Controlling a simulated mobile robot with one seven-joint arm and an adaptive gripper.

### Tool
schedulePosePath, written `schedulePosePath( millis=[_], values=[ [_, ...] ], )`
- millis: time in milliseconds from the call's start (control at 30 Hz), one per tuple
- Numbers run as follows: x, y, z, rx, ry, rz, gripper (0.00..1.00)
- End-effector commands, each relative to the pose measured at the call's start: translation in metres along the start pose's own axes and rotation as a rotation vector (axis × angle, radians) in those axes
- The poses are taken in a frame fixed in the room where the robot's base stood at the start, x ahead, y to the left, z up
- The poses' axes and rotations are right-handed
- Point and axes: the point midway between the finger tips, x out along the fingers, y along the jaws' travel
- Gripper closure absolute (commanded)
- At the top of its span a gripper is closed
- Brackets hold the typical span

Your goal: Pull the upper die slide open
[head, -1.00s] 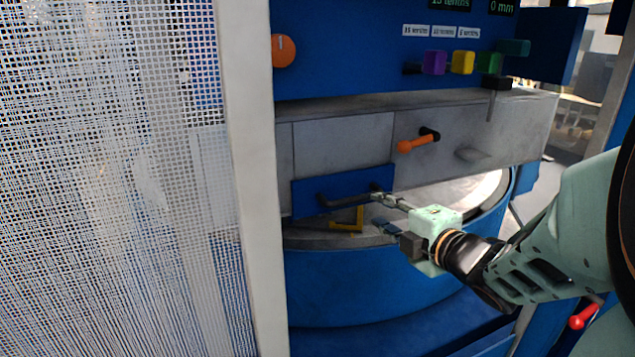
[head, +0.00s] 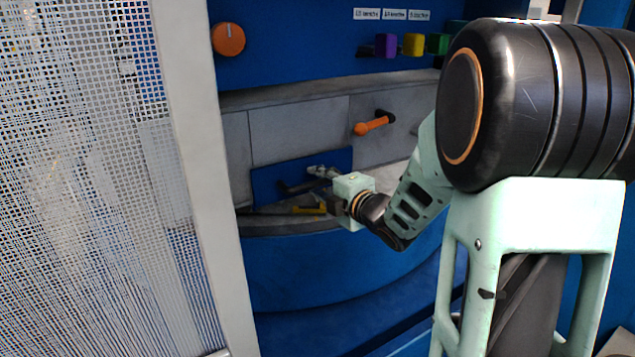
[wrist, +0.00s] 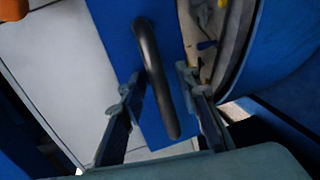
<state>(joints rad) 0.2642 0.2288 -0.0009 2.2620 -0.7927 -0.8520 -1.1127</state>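The upper die slide shows a blue front plate (head: 268,182) with a dark bar handle (head: 293,188), low in the grey press body. In the wrist view the same plate (wrist: 115,22) and handle (wrist: 150,62) fill the middle. My gripper (head: 322,173) is at the handle's right part in the head view. In the wrist view my gripper (wrist: 158,95) is open, with one finger on each side of the bar. Gaps show between fingers and bar, and I see no firm contact. The slide appears shut, its plate against the grey front. My gripper hides part of the handle's right end.
A mesh guard (head: 90,190) with a pale post (head: 190,150) stands at the left. An orange lever (head: 371,125) sticks out above right of the plate. A yellow piece (head: 308,210) lies below it. An orange knob (head: 228,39) and coloured buttons (head: 413,44) are higher up.

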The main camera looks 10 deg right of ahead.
Motion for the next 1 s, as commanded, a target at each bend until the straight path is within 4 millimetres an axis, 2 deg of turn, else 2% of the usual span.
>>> schedulePosePath(
  millis=[167,433,1000],
  values=[
    [-0.0001,-0.0001,0.0000,0.000,0.000,0.000,0.72],
    [-0.0003,-0.0001,0.0000,0.000,0.000,0.000,1.00],
    [0.0012,-0.0009,0.0013,0.001,-0.001,-0.001,1.00]
  ],
)
